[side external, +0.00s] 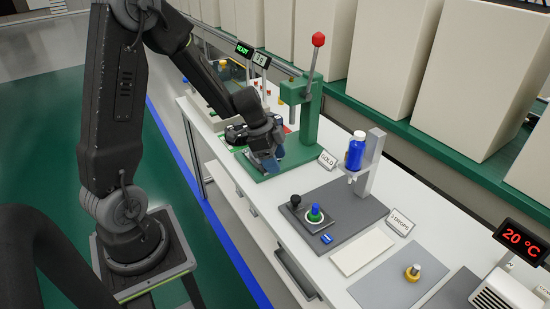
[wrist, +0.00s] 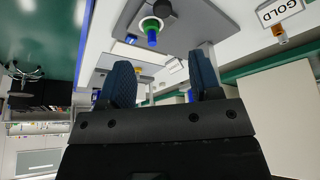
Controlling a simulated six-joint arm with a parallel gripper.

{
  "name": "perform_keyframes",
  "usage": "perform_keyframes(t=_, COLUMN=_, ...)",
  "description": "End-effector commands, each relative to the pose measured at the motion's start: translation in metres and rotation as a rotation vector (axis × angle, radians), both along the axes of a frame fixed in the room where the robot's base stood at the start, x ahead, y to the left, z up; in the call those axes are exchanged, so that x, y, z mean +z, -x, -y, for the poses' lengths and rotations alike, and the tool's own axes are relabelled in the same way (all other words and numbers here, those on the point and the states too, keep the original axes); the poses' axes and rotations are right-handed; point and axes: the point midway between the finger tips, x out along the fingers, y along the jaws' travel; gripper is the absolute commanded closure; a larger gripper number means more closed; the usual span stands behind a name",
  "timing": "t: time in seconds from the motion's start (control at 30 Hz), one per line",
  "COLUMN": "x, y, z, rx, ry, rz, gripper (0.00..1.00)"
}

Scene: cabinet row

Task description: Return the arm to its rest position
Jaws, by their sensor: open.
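My gripper (side external: 268,160) hangs over the base of the green lever press (side external: 305,110), in front of its column. In the wrist view my gripper (wrist: 163,85) shows two blue-padded fingers spread apart, with nothing between them. My arm reaches out from its pedestal at the left of the side view, bent over the white bench. I cannot tell whether the fingertips touch the press base.
The white bench (side external: 364,293) carries a GOLD sign (side external: 327,159), a blue bottle (side external: 355,152) in a grey stand, a green-and-blue knob (side external: 315,213) on a grey plate, and a brass piece (side external: 412,272). Large beige boxes (side external: 480,70) line the back shelf. Open green floor (side external: 200,235) lies in front.

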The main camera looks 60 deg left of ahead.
Motion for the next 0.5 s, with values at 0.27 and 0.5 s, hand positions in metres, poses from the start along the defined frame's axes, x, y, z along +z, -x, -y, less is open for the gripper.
perform_keyframes(t=0.27, x=0.009, y=0.001, z=0.006, rx=0.011, ry=0.001, rz=0.004, gripper=0.42)
perform_keyframes(t=0.5, x=0.077, y=0.027, z=0.055, rx=0.138, ry=0.005, rz=-0.001, gripper=0.42)
